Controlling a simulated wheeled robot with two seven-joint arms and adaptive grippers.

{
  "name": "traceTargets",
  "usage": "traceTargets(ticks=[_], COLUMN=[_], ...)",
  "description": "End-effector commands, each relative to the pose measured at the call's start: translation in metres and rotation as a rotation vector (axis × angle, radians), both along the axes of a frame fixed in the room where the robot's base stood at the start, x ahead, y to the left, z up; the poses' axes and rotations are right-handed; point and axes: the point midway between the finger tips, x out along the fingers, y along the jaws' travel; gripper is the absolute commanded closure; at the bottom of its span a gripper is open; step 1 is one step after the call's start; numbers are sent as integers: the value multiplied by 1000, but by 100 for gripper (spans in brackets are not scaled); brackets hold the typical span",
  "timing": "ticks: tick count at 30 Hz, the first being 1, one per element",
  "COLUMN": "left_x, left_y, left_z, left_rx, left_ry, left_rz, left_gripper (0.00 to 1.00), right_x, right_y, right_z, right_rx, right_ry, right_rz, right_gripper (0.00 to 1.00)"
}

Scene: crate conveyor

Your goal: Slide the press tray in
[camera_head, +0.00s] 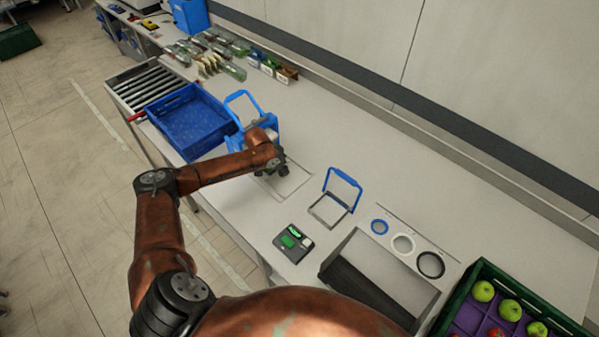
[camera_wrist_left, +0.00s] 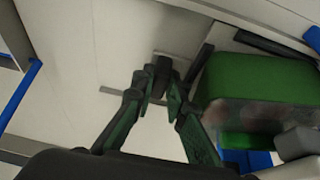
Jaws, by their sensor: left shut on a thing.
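The blue press (camera_head: 268,121), with its raised blue handle, stands on the bench right of the blue crate, partly hidden by my left arm. My left gripper (camera_head: 270,172) is low at its near side. In the left wrist view, the fingers (camera_wrist_left: 158,85) are shut on a small dark grip, which I take for the press tray's handle (camera_wrist_left: 163,67). A green body (camera_wrist_left: 262,82) lies right of the fingers, with blue parts beside it. The tray itself is largely hidden, so I cannot tell how far in it sits. My right gripper is not in view.
A blue crate (camera_head: 166,136) sits at the roller conveyor (camera_head: 140,82). To the right are a small blue-handled frame (camera_head: 328,209), a black-and-green device (camera_head: 293,243), a bin (camera_head: 345,240), three rings and a green crate of apples (camera_head: 562,324). Bench behind them is clear.

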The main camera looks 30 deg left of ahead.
Motion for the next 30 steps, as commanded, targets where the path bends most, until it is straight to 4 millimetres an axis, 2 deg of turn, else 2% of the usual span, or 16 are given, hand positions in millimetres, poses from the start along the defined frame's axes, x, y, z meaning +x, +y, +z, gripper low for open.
traceTargets(ticks=[3, 11, 12, 15, 25, 30], left_x=[-4, -4, -4, -4, -5, -13], left_y=[15, 16, 16, 16, 15, 18], left_z=[2, 1, 1, 1, 4, 25], left_rx=[1, 2, 2, 1, 1, 3], left_ry=[-2, -5, -5, -3, -3, -5], left_rz=[12, 14, 14, 14, 13, 11], left_gripper=[100, 100, 86, 80, 80, 80], right_x=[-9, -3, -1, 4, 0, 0], right_y=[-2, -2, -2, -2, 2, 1], right_z=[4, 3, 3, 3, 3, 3], right_rx=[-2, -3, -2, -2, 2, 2], right_ry=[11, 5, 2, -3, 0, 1], right_rz=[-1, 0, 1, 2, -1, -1], right_gripper=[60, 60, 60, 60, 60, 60])
